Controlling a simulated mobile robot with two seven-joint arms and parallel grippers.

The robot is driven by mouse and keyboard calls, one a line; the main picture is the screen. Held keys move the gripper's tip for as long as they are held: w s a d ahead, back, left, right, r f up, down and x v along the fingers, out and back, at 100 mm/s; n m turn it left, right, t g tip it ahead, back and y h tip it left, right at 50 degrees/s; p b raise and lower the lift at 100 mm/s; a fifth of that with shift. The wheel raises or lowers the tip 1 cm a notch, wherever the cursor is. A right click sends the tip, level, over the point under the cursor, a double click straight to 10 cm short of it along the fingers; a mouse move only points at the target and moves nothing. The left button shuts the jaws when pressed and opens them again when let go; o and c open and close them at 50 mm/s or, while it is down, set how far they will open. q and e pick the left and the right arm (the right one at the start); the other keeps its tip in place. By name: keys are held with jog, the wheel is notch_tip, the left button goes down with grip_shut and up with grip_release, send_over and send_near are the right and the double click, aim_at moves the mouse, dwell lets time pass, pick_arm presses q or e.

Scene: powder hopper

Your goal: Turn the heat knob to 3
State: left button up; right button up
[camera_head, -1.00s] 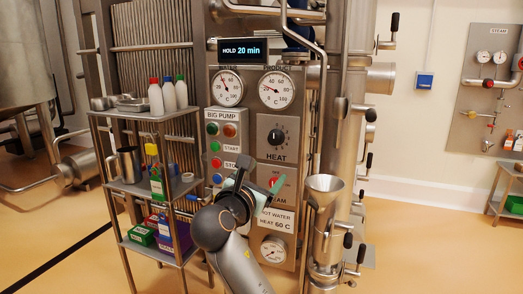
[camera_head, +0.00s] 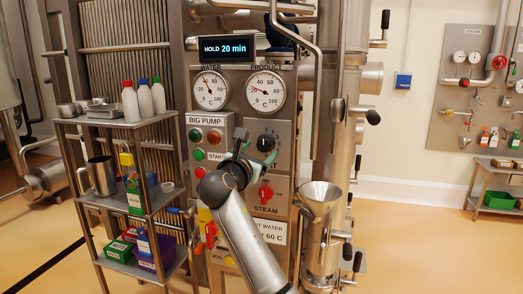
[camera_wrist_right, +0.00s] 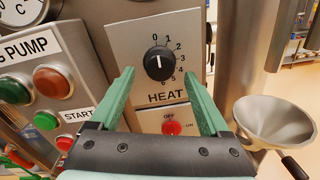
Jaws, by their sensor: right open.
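The black heat knob (camera_head: 266,142) sits on a grey plate in the middle of the control panel. In the right wrist view my right gripper (camera_wrist_right: 158,74) is open, with one green finger on each side of the knob; contact cannot be told. My left gripper is out of view.
A red steam switch (camera_wrist_right: 171,128) is below the knob. The BIG PUMP panel (camera_head: 208,121) with buttons is to the left. A steel funnel (camera_head: 320,195) stands at the right. A shelf rack (camera_head: 118,124) with bottles and boxes stands left of the panel.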

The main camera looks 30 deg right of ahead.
aim_at(265, 144)
jog(key=shift+x, duration=1.3)
grip_shut()
